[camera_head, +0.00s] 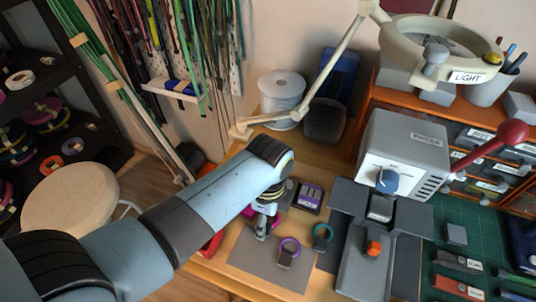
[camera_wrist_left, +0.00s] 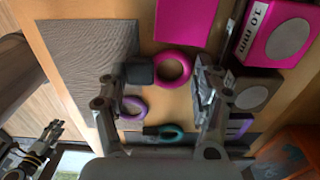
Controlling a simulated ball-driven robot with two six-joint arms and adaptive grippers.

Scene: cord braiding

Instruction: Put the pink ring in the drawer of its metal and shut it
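The pink ring (camera_wrist_left: 172,83) shows in the left wrist view, lying on the table with a dark square tab (camera_wrist_left: 140,73) at its left side. My left gripper (camera_wrist_left: 158,88) is open; its two fingers stand on either side of the ring and tab, with nothing clearly held. In the head view the left gripper (camera_head: 263,226) is over the table, and it mostly hides what is beneath it. Labelled drawers (camera_head: 478,135) are in the orange cabinet at the right; they look shut, and their labels are too small to read surely. Part of my right gripper (camera_wrist_left: 38,146) seems to show at lower left.
A grey press (camera_head: 405,140) with a red-knobbed lever (camera_head: 512,133) stands before the drawers. A lamp (camera_head: 440,35) hangs above. A pink 10 mm box (camera_wrist_left: 284,30) is near the gripper.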

